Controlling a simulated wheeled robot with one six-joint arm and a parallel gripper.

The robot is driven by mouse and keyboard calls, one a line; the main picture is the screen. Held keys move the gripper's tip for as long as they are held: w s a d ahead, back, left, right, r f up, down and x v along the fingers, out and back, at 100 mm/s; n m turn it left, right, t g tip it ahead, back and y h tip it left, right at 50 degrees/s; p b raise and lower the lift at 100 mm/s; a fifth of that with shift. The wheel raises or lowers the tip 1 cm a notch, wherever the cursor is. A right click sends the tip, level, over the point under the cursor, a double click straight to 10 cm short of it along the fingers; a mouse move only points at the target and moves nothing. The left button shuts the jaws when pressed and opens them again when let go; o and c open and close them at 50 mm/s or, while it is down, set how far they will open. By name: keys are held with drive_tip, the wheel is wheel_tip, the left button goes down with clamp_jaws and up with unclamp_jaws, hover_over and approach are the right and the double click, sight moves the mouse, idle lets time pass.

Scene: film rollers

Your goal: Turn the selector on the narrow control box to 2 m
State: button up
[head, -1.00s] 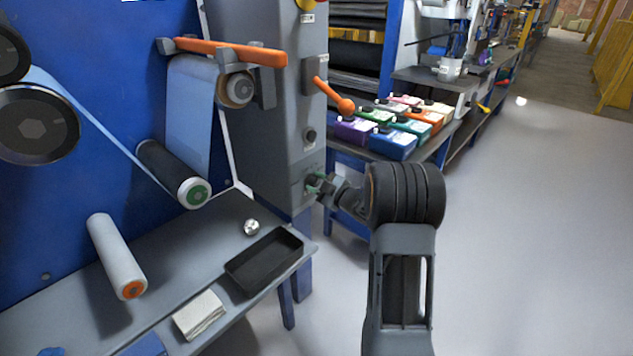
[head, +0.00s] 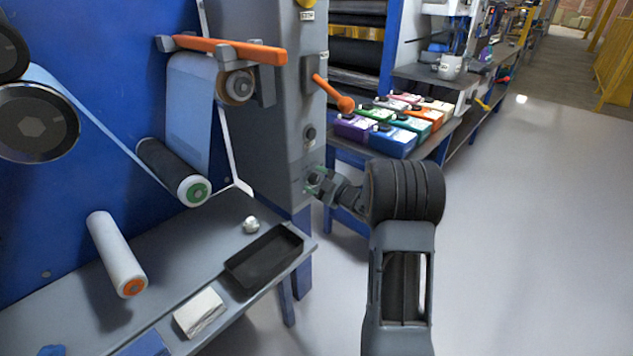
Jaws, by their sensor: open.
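The narrow control box (head: 272,110) is a tall grey cabinet beside the blue roller panel. Low on its right-hand face is the selector, mostly hidden by my gripper, so its pointer and the 2 m mark cannot be read. My gripper (head: 316,180), with green fingertips, is open right at that spot, its fingers on either side of where the selector sits. I cannot tell whether they touch it.
A black knob (head: 309,134) and an orange-handled lever (head: 335,95) are above on the same face. A grey shelf (head: 190,250) with a black tray (head: 263,258) lies lower left. Several colored boxes (head: 388,140) stand behind. The floor at right is clear.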

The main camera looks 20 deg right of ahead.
drive_tip(key=p+v, duration=0.2)
drive_tip(key=v, duration=1.2)
drive_tip(key=shift+a, duration=0.1)
